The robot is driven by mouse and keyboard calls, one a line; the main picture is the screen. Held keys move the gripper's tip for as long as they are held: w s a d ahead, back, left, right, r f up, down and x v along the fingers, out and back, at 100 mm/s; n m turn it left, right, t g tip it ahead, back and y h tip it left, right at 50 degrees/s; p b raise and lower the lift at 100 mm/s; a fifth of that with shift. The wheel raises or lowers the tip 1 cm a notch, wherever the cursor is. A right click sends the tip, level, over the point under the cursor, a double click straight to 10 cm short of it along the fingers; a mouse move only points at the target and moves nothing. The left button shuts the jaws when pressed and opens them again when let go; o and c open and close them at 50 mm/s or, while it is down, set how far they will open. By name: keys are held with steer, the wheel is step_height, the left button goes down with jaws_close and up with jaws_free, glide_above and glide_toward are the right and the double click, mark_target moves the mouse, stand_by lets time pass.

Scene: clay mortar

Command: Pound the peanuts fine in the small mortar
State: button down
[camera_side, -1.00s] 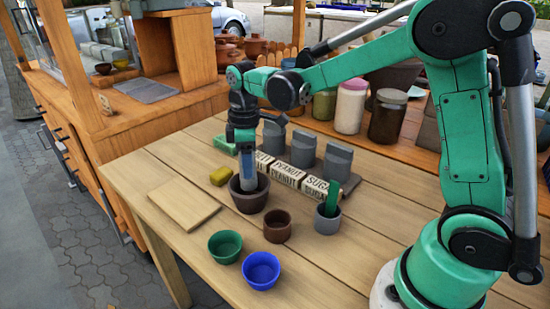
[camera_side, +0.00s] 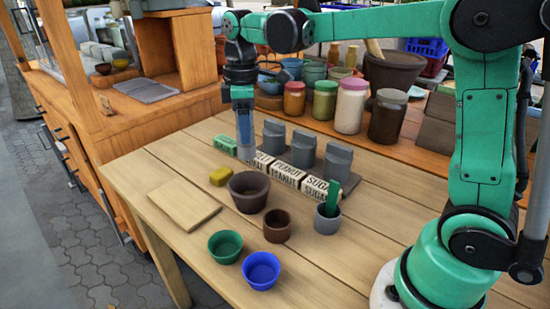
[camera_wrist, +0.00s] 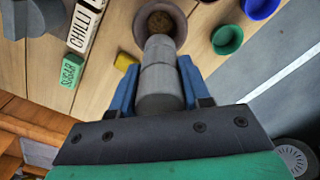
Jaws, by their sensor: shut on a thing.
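The small clay mortar (camera_side: 248,203) stands upright on the table, dark grey-brown. In the wrist view the mortar (camera_wrist: 140,28) lies just past the pestle's tip, with a brown, crumbly-looking mass (camera_wrist: 160,22) inside. My gripper (camera_side: 243,118) is above the table, just behind the mortar in the side view. Its blue fingers (camera_wrist: 155,92) are shut on the grey pestle (camera_wrist: 158,62), which also shows in the side view (camera_side: 245,148). The pestle points downward, its lower end clear of the mortar. How fine the peanuts are cannot be told.
Labelled blocks (camera_side: 287,174) and grey block-shaped containers (camera_side: 305,149) stand behind the mortar. A yellow block (camera_side: 220,176) and wooden board (camera_side: 184,206) lie left. A brown cup (camera_side: 277,228), green bowl (camera_side: 225,247), blue bowl (camera_side: 262,271) and grey cup (camera_side: 327,222) are in front.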

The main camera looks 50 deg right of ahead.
glide_toward(248, 176)
steer(key=shift+s+a+f, duration=0.35)
steer(key=shift+s+f, duration=0.05)
steer(key=shift+f, duration=0.45)
steer(key=shift+s+a+f, duration=0.4)
steer(key=shift+s+f, duration=0.05)
steer(key=shift+f, duration=0.4)
steer(key=shift+s+a+f, duration=0.35)
steer(key=shift+s+f, duration=0.05)
steer(key=shift+f, duration=0.45)
steer(key=shift+f, duration=0.2)
steer(key=shift+f, duration=0.9)
steer(key=shift+r, duration=1.05)
steer(key=shift+f, duration=0.1)
steer(key=shift+f, duration=0.95)
